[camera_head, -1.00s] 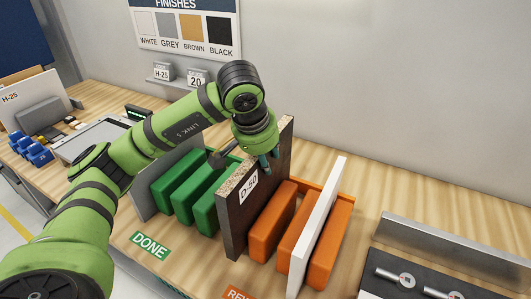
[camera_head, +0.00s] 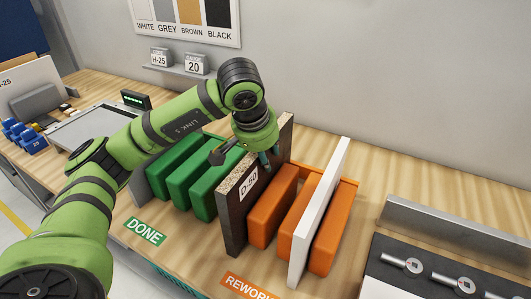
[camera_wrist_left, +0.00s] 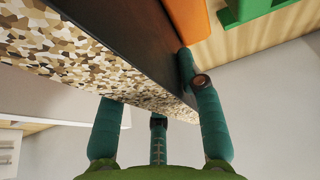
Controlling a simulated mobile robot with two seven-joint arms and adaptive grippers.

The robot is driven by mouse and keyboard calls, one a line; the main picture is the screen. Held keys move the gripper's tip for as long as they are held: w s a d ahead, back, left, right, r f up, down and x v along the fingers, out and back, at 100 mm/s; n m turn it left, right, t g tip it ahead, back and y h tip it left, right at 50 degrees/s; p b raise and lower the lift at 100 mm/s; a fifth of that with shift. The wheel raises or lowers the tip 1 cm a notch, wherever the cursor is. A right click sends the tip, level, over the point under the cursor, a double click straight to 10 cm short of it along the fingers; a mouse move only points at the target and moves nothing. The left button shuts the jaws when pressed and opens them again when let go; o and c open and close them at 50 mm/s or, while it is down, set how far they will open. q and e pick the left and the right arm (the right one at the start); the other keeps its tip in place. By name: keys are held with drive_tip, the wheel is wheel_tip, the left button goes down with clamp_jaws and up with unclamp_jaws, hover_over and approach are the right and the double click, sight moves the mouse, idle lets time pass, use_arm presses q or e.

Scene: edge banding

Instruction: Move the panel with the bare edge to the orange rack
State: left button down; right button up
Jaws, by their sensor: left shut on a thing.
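The dark panel marked D-50 (camera_head: 242,207) stands upright just left of the orange rack's (camera_head: 272,213) leftmost block, between it and the green rack (camera_head: 205,190). Whether the panel's bottom rests on the bench is unclear. My right gripper is not in view.
A white panel (camera_head: 318,215) stands between orange blocks. DONE (camera_head: 146,231) and REWORK (camera_head: 247,286) labels lie in front of the racks. A dark tray with metal cylinders (camera_head: 425,272) is at right. The wall is behind; bare bench lies beyond the orange rack.

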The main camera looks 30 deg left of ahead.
use_arm(q)
drive_tip(key=shift+w+r, duration=0.1)
drive_tip(key=shift+r, duration=0.05)
drive_tip(key=c, duration=0.8)
unclamp_jaws()
drive_tip(key=shift+o, duration=0.3)
drive_tip(key=shift+r+p, duration=2.25)
drive_tip(key=shift+r, duration=1.15)
